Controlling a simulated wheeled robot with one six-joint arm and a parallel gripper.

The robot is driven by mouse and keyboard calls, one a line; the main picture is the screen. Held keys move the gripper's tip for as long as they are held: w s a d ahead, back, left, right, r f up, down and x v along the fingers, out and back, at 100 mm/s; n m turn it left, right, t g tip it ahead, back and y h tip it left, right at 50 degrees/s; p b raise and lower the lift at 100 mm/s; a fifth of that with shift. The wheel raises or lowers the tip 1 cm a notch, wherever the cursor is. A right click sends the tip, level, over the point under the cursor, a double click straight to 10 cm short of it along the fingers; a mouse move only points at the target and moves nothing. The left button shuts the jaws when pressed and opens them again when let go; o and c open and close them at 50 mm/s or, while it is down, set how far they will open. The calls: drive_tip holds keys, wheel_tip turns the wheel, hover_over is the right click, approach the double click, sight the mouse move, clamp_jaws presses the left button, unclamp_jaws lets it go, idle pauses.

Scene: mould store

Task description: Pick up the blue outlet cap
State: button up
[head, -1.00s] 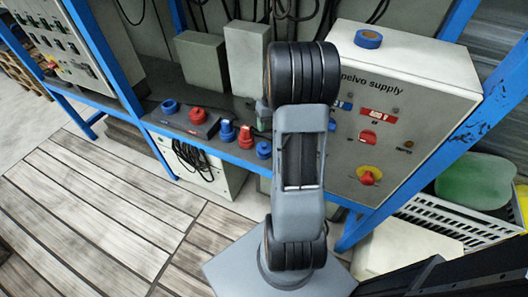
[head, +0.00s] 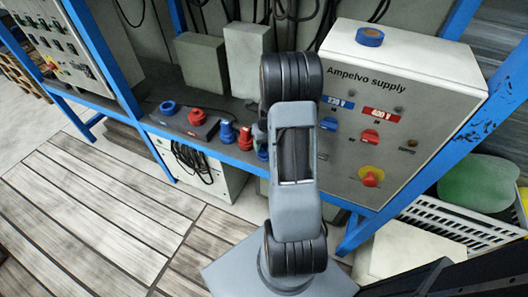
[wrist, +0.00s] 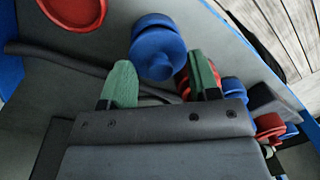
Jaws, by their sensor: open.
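In the wrist view, a blue outlet cap (wrist: 157,48) with a stepped round shape and a small knob lies just ahead of my gripper (wrist: 162,80). My gripper is open, with its two green-padded fingertips apart. The cap appears between and slightly beyond them, not held. In the head view my arm hides most of the gripper. A blue round piece (head: 263,152) shows at the arm's left edge, partly hidden; it may be this same cap, but I cannot be sure.
Red and blue plugs (head: 227,132) stand on the grey shelf (head: 160,92), with a red-topped outlet (head: 196,116) and another blue cap (head: 169,107) further left. A grey supply box (head: 340,75) stands right of the arm, with a blue tape roll (head: 369,37) on top.

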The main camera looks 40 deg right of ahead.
drive_tip(key=shift+c, duration=0.5)
drive_tip(key=c, duration=0.9)
